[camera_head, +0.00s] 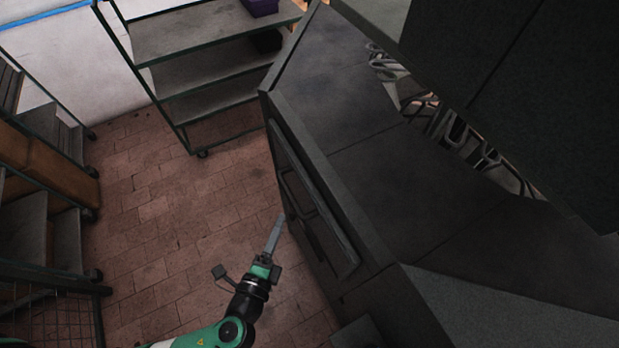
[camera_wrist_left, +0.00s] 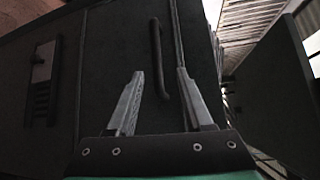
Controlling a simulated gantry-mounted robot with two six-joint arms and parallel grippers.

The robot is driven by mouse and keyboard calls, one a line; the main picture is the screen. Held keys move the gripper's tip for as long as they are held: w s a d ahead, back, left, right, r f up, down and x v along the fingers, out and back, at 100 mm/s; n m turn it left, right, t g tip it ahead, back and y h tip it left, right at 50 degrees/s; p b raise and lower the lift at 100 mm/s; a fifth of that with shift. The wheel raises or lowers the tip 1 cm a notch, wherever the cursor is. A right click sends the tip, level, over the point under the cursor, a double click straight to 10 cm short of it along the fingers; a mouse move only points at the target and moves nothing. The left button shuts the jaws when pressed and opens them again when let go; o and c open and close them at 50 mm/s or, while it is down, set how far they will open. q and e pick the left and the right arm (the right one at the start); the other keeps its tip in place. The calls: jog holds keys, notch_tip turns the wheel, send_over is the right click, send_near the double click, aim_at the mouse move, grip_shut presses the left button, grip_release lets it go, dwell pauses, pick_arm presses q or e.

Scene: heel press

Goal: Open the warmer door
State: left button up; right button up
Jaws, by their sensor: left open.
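The warmer appears to be the dark machine (camera_head: 340,110) on the right in the head view. Its door (camera_head: 308,205), on the side facing left, looks closed. In the left wrist view a dark upright bar handle (camera_wrist_left: 157,52) stands on a black panel (camera_wrist_left: 115,45). My left gripper (camera_head: 281,219) is beside the door in the head view. In the left wrist view its fingers (camera_wrist_left: 160,72) are apart, one on each side of the handle's lower part. No contact shows, and I cannot tell how deep the handle lies between them. My right gripper is out of view.
A shelf rack (camera_head: 205,50) stands at the back. More shelving (camera_head: 40,225) stands at the left. The tiled floor (camera_head: 170,215) between them is clear. A slotted panel (camera_wrist_left: 42,85) shows at the left of the wrist view.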

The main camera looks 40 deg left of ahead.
aim_at(291, 195)
pick_arm(q)
jog(key=b+x, duration=0.7)
jog(key=x, duration=0.2)
jog(key=shift+w+a+f+b, duration=0.1)
jog(key=shift+a+f+b, duration=0.1)
jog(key=shift+b, duration=0.1)
jog(key=shift+w+a+f, duration=0.1)
jog(key=shift+w+a, duration=0.1)
jog(key=shift+w, duration=0.25)
grip_shut()
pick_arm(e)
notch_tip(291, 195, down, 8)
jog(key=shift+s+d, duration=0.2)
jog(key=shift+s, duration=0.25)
